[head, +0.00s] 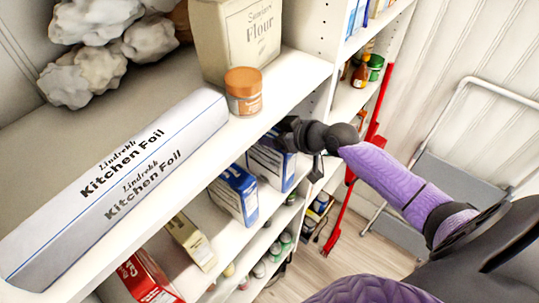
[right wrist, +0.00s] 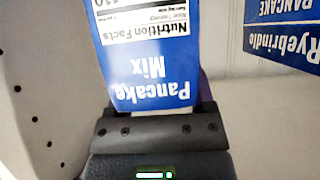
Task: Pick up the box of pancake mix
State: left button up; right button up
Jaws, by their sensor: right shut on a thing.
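The box of pancake mix (right wrist: 150,78) is blue and white and fills the middle of the right wrist view, its lettering upside down. In the head view it shows as a blue and white box (head: 268,165) on the shelf below the top one, partly hidden by the top board. My right gripper (head: 296,140) reaches in at the shelf front and is shut on this box. I cannot tell whether the box still touches the shelf. A second blue pancake box (head: 235,192) stands to its left; it also shows in the right wrist view (right wrist: 285,35). My left gripper is out of view.
Above, the top shelf holds a long kitchen foil box (head: 115,185), an orange-lidded jar (head: 243,92) and a flour bag (head: 236,35). A red box (head: 148,280) sits lower left. A grey step ladder (head: 448,178) stands at right.

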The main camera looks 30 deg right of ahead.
grip_shut()
jog(key=shift+r, duration=0.15)
